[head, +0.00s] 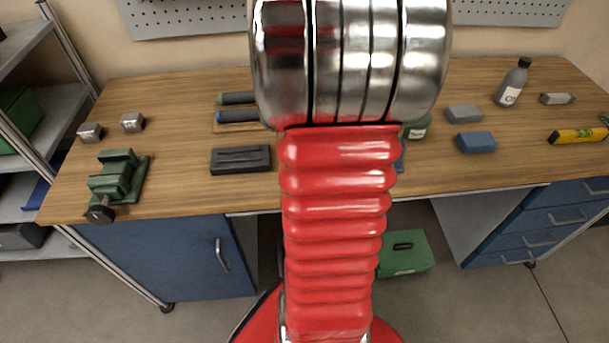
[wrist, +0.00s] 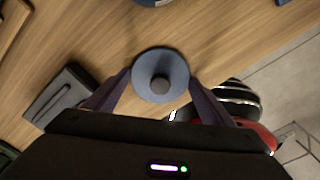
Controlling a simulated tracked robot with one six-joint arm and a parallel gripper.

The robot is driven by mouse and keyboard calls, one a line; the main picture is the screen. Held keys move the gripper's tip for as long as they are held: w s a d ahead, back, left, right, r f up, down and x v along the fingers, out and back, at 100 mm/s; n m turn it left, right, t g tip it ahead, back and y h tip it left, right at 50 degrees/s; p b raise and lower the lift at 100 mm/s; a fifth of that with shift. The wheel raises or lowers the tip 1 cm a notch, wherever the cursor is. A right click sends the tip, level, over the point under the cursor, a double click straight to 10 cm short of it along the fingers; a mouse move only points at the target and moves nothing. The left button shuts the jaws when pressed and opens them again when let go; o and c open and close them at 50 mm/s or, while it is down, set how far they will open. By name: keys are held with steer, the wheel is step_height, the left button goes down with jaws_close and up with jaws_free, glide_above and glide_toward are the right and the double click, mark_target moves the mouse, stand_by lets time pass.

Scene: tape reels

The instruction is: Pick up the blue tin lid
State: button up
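The blue tin lid (wrist: 145,64) is a round grey-blue disc with a dark round knob at its middle, seen face-on in the wrist view. My gripper (wrist: 160,82) has one finger on each side of it. Both fingertips appear to press on its rim, and it seems to be held above the table near the front edge. In the head view my red arm hides the gripper and the lid.
A black tray (wrist: 60,95) lies left of the lid; it also shows in the head view (head: 241,160). A green vise (head: 118,178) stands further left. On the right are a blue block (head: 475,142), a grey block (head: 463,113), a bottle (head: 511,85) and a yellow level (head: 577,136).

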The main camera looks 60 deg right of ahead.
steer(key=c, duration=0.5)
steer(key=shift+r, duration=0.15)
step_height(320, 180, up, 10)
steer(key=shift+f, duration=0.15)
stand_by(0.8)
